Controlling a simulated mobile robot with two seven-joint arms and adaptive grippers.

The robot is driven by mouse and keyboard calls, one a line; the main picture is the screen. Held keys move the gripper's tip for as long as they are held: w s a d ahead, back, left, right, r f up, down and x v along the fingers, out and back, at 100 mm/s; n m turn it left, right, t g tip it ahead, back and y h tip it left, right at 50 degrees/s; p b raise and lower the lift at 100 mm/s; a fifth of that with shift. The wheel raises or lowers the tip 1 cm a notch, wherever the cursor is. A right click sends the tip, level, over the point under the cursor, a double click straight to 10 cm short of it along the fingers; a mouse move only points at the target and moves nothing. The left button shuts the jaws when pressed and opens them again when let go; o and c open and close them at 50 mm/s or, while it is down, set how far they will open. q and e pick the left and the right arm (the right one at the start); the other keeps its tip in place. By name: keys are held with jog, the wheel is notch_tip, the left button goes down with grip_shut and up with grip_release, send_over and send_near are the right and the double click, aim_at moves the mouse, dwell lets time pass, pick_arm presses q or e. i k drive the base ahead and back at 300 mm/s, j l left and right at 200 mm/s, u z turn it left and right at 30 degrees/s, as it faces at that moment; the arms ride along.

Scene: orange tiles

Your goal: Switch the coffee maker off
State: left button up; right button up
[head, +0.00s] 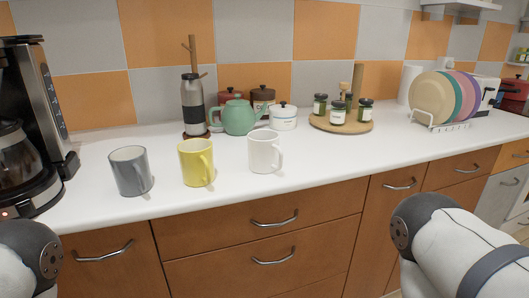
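The coffee maker (45,100) stands at the left end of the white counter, black and silver, cut off by the left edge of the head view. Its glass carafe (14,158) sits inside it on the base. A small red light (5,214) shows low on the front of the base. Parts of my two arms show at the bottom left and bottom right corners, below the counter front. Neither gripper's fingers are in view.
A grey mug (130,172), a yellow mug (195,163) and a white mug (264,152) stand near the counter's front edge, right of the coffee maker. Behind them are a green teapot (238,118) and canisters. A plate rack (440,124) stands farther right.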

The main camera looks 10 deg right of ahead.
aim_at(26, 209)
jog(key=u, duration=1.3)
